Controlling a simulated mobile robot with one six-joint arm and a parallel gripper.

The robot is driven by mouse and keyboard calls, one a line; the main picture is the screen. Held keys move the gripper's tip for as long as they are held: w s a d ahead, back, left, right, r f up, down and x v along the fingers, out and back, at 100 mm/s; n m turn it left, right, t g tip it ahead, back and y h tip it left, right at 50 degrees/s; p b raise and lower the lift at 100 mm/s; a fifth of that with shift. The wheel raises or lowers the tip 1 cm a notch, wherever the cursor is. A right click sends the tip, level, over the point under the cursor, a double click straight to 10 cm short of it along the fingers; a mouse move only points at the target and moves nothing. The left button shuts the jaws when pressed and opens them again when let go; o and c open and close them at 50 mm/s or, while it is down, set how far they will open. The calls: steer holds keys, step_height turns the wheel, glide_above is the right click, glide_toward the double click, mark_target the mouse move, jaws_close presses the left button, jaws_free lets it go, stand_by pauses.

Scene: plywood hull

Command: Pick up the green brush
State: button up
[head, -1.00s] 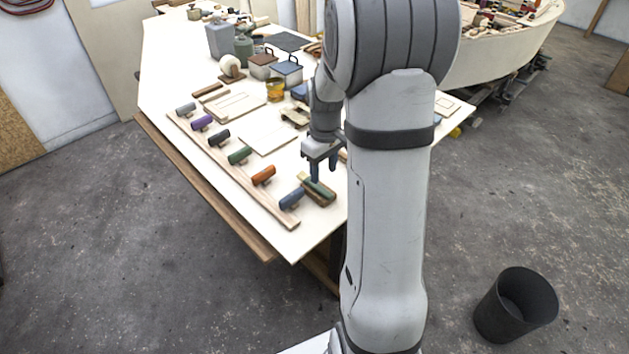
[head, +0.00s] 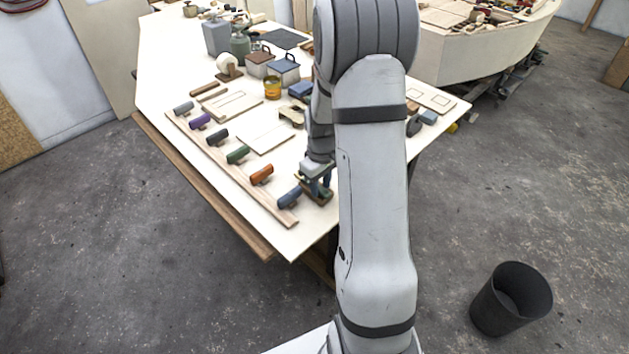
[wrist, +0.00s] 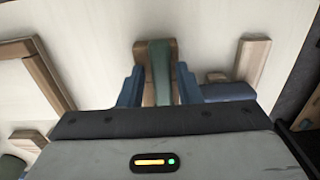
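The green brush (wrist: 160,62), a wooden block with a green strip along its top, lies between the two blue fingers of my gripper (wrist: 158,88) in the wrist view. The fingers stand open on either side of it, with small gaps visible. In the head view my gripper (head: 318,182) is low over the table's near right corner and mostly covers the brush. The near end of the brush is hidden behind the gripper body in the wrist view.
A blue-handled tool (head: 289,197) sits close left of my gripper, at the end of a wooden rack (head: 226,171) with several coloured handles. Flat wooden boards (head: 263,139) lie behind. A dark bin (head: 511,300) stands on the floor at right.

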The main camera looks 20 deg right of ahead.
mark_target(321, 188)
jaws_close()
steer(key=shift+r, duration=0.1)
step_height(321, 188, up, 10)
steer(key=b, duration=0.1)
steer(key=shift+b, duration=0.4)
